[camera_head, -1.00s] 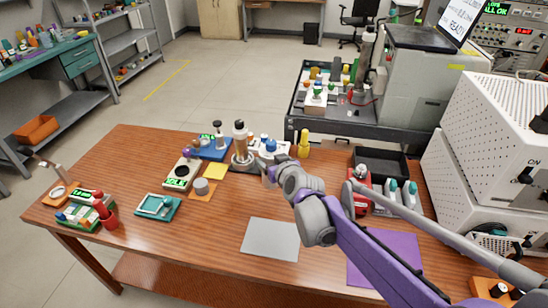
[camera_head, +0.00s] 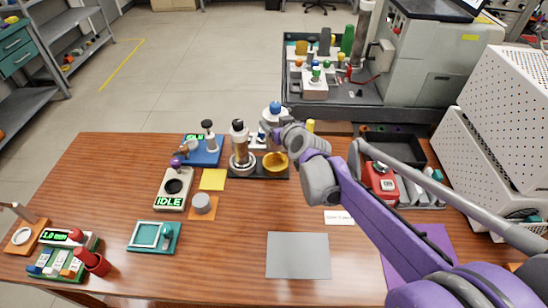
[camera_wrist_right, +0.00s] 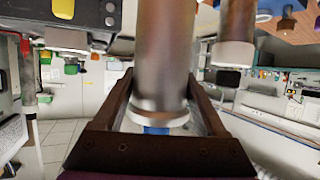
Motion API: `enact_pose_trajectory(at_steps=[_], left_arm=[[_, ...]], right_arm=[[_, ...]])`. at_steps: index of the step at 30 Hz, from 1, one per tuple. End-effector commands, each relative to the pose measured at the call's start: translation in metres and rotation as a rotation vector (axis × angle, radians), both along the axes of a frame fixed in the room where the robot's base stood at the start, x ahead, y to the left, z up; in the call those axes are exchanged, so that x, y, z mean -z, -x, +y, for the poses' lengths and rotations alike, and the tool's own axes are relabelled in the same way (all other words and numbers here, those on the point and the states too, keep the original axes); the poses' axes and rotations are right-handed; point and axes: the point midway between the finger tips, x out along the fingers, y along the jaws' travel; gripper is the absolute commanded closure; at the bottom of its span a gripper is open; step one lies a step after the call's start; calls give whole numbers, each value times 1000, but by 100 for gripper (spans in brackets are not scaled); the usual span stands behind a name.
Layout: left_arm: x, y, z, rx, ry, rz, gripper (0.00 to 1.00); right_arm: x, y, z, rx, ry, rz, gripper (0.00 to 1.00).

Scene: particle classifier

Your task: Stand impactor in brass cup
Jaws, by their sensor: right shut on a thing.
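My right gripper (camera_head: 272,127) is shut on the impactor, whose blue cap and pale collar (camera_head: 275,108) show above the fingers. In the right wrist view the impactor's metal barrel (camera_wrist_right: 165,55) runs between the fingers (camera_wrist_right: 160,112), with blue at its end. The brass cup (camera_head: 275,163) sits on a black base (camera_head: 262,174), its golden inside visible. The gripper and impactor appear above the cup in the head view, apart from it; the impactor's lower part is hidden. My left gripper is out of view.
A white rack lies behind. A yellow pad (camera_head: 212,179), an IDLE instrument (camera_head: 174,188) and a blue stand (camera_head: 202,152) are to the left. A grey mat (camera_head: 298,255) lies clear in front.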

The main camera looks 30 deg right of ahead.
Motion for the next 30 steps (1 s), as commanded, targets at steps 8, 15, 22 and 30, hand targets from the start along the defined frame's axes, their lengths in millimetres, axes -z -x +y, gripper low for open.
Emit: enact_pose_trajectory(at_steps=[8,15,22,30], left_arm=[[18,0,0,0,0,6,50],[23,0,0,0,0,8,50],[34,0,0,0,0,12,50],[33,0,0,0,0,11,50]], right_arm=[[49,0,0,0,0,-1,100],[66,0,0,0,0,-1,100],[96,-1,0,0,-1,-1,100],[96,0,0,0,-1,-1,100]])
